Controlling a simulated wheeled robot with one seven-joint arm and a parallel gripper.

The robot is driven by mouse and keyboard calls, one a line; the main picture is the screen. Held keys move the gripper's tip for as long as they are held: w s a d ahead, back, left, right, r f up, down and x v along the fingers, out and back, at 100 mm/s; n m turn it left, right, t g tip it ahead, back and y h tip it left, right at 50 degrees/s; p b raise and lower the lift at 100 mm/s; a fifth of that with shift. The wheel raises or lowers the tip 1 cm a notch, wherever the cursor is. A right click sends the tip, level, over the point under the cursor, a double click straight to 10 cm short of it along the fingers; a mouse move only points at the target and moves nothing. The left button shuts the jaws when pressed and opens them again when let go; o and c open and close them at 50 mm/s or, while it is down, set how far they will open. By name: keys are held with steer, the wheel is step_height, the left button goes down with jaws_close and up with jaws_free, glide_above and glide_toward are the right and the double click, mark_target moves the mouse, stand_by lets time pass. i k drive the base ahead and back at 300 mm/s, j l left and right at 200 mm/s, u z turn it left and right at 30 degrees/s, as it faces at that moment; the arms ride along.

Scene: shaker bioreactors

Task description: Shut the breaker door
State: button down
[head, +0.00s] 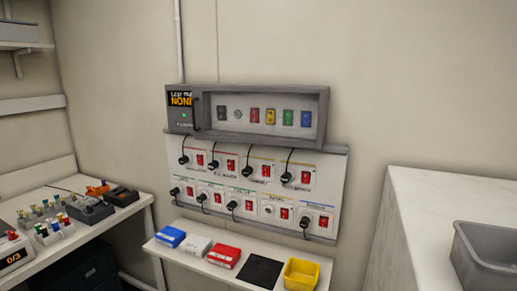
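A grey breaker box (323,118) is mounted on the wall in the middle of the head view. Its wide front window shows a row of several coloured switches, among them a red one (255,115), a yellow one (271,116) and a blue one (305,118). A dark upright handle (196,114) shows near the left end, beside a small display panel (181,99) with a green light. I cannot tell a separate door leaf from the frame, or whether it stands open or has a clear pane. My gripper is not in view.
Below the box is a white panel (258,209) with plugs, black cords and red switches. A shelf (228,269) under it holds coloured boxes and a yellow bin (301,274). A workbench stands left; a white counter (440,190) with a grey tub (487,258) stands right.

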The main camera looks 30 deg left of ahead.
mark_target(199, 121)
steer(key=i+u, duration=0.45)
steer(key=i, duration=0.3)
steer(key=u, duration=1.5)
